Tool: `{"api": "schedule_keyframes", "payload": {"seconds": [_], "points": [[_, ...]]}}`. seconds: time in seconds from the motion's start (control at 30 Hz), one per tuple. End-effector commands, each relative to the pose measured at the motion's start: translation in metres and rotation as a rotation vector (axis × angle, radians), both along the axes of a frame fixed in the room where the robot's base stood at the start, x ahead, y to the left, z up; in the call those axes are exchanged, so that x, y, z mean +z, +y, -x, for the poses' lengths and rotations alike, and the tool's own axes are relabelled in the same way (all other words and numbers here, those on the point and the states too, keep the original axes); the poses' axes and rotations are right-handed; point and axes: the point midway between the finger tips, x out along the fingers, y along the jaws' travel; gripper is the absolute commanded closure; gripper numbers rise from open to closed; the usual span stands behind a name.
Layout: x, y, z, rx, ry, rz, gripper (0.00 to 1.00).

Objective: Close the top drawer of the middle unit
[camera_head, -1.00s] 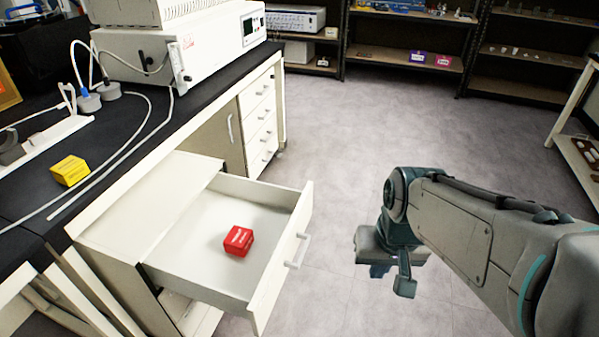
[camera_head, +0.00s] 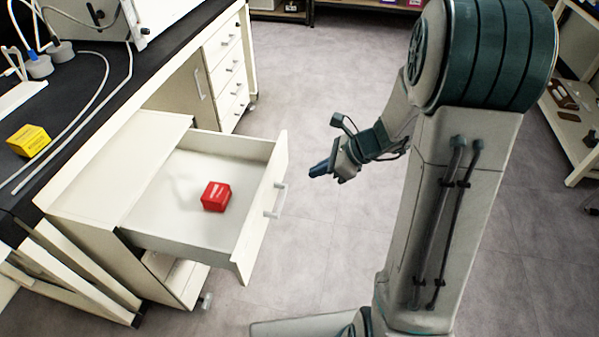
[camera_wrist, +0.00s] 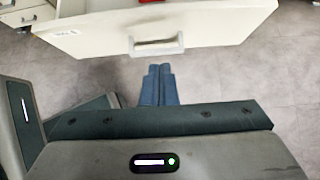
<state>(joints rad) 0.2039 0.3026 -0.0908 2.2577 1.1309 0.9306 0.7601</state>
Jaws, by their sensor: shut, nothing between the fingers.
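The top drawer (camera_head: 250,238) of the middle unit (camera_head: 120,160) is pulled out, with a red box (camera_head: 216,196) lying inside it. Its front panel carries a pale bar handle (camera_head: 276,201). In the wrist view the drawer front (camera_wrist: 215,24) and its handle (camera_wrist: 157,45) are just ahead of my gripper. My gripper (camera_head: 318,171) is shut and empty, off to the right of the drawer front and pointing toward it. In the wrist view the fingers (camera_wrist: 158,84) are together below the handle, apart from it.
A black benchtop (camera_head: 95,75) runs along the left, with a yellow box (camera_head: 29,140) and cables on it. Another drawer unit (camera_head: 226,65) stands farther back with its drawers shut. A shelf (camera_head: 570,120) is at the right. The floor (camera_head: 320,80) between is clear.

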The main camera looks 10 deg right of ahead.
Motion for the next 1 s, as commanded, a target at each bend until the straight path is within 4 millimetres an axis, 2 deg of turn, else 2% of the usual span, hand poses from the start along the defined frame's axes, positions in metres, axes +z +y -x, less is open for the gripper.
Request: {"api": "schedule_keyframes", "payload": {"seconds": [0.43,0.6,0.7,1.0], "points": [[-0.068,0.062,-0.020,0.008,0.001,0.002,1.00],[-0.063,0.085,-0.030,0.009,-0.003,0.002,1.00],[-0.063,0.093,-0.032,0.007,-0.002,0.003,1.00],[-0.063,0.097,-0.034,0.006,-0.002,0.003,1.00]]}}
